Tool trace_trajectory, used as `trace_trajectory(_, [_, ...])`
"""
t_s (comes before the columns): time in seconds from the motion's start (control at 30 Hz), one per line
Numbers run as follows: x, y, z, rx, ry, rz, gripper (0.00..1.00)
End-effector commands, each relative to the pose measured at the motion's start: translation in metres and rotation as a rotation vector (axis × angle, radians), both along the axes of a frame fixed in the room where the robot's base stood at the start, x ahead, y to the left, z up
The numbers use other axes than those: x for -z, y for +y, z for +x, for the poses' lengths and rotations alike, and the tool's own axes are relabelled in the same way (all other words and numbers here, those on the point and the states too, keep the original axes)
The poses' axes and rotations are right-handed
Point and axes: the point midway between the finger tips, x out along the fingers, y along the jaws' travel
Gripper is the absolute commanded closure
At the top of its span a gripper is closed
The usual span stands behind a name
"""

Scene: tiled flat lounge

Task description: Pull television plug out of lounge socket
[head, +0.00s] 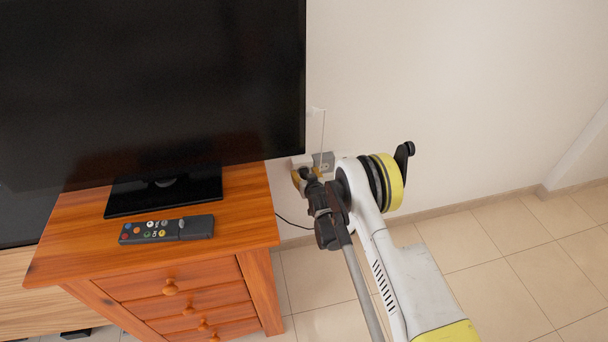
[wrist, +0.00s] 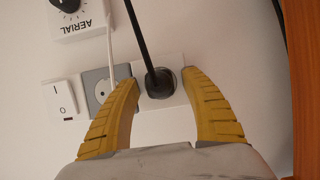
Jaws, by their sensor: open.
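In the wrist view a black plug (wrist: 159,84) sits in a white wall socket plate (wrist: 172,113), with a black cable rising from it. My gripper (wrist: 160,80) is open, its two yellow fingers pointing at the wall on either side of the plug. The plug lies between the fingertips, with a gap visible on each side. How far the tips are from the wall is hard to tell. In the head view my gripper (head: 300,177) is at the wall right of the television (head: 160,85), and the plug is hidden behind my arm.
Left of the plug are a grey socket plate (wrist: 98,85) crossed by a white cord (wrist: 110,45), a switch (wrist: 64,98) and an aerial plate (wrist: 80,17). A wooden cabinet (head: 205,275) bearing a remote (head: 167,229) stands close left of my gripper. Tiled floor at right is clear.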

Motion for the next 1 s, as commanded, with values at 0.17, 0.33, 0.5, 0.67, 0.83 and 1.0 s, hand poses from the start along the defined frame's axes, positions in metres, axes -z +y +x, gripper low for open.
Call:
trace_trajectory(0.17, [-0.0001, 0.0001, 0.0001, 0.0, 0.0, 0.0, 0.46])
trace_trajectory(0.33, [-0.0001, 0.0002, 0.0001, 0.0, 0.0, 0.0, 0.46])
trace_trajectory(0.5, [-0.0001, 0.0002, 0.0001, 0.0, 0.0, 0.0, 0.46])
trace_trajectory(0.67, [-0.0001, 0.0001, 0.0001, 0.0, 0.0, 0.0, 0.46])
trace_trajectory(0.83, [-0.0001, 0.0001, 0.0001, 0.0, 0.0, 0.0, 0.96])
trace_trajectory(1.0, [-0.0001, 0.0002, 0.0002, 0.0, 0.0, 0.0, 1.0])
